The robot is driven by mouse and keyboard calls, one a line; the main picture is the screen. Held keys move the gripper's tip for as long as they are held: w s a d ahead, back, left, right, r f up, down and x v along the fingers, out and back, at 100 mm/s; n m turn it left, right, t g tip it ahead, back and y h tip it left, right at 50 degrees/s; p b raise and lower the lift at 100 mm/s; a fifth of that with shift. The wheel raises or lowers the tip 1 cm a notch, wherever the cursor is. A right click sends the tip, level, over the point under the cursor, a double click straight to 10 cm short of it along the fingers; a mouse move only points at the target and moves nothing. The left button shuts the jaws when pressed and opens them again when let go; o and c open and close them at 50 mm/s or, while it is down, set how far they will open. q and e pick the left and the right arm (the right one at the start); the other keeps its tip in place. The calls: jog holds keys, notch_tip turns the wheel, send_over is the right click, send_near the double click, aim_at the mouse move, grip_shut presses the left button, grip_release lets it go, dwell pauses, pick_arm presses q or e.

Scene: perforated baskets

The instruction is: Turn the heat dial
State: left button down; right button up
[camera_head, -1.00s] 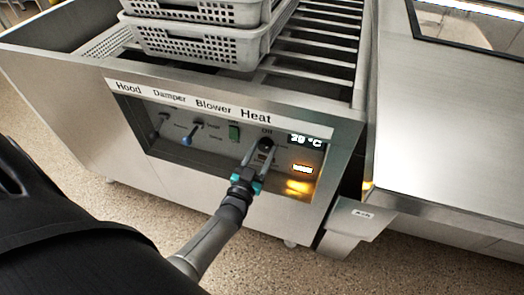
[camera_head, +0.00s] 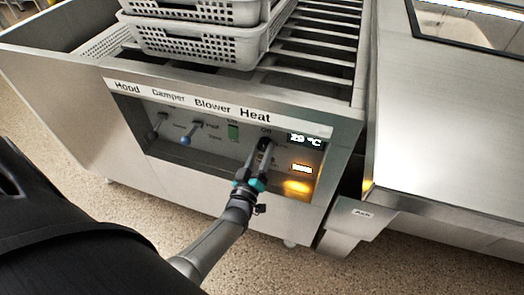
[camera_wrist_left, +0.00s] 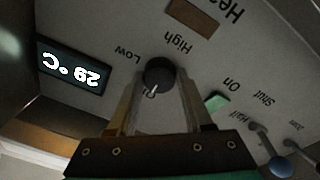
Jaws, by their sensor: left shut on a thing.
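The heat dial (camera_wrist_left: 158,74) is a round black knob with a white pointer mark, set between the words Low and High in the left wrist view. In the head view the dial (camera_head: 265,142) sits under the Heat label on the control panel. My left gripper (camera_wrist_left: 160,78) has one finger on each side of the dial and is shut on it. It also shows in the head view (camera_head: 262,152), reaching up to the panel from below. My right gripper is not in view.
A temperature display (camera_head: 306,140) sits right of the dial, above a lit orange lamp (camera_head: 297,187). Blower switch (camera_head: 233,131) and damper lever (camera_head: 190,134) are to the left. Grey perforated baskets (camera_head: 195,45) are stacked above. A steel counter (camera_head: 450,130) stands at the right.

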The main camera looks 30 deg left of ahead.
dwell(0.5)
pick_arm(q)
jog(key=shift+c, duration=1.6)
grip_release()
jog(key=shift+s, duration=0.1)
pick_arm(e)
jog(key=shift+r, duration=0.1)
pick_arm(q)
jog(key=shift+s+d, duration=0.1)
jog(key=shift+s, duration=0.15)
jog(key=p+v, duration=0.3)
jog(key=v, duration=1.1)
jog(key=shift+s, duration=0.3)
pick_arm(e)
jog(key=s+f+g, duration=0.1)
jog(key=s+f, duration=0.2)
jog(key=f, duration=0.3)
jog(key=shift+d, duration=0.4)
pick_arm(q)
jog(key=shift+d, duration=0.1)
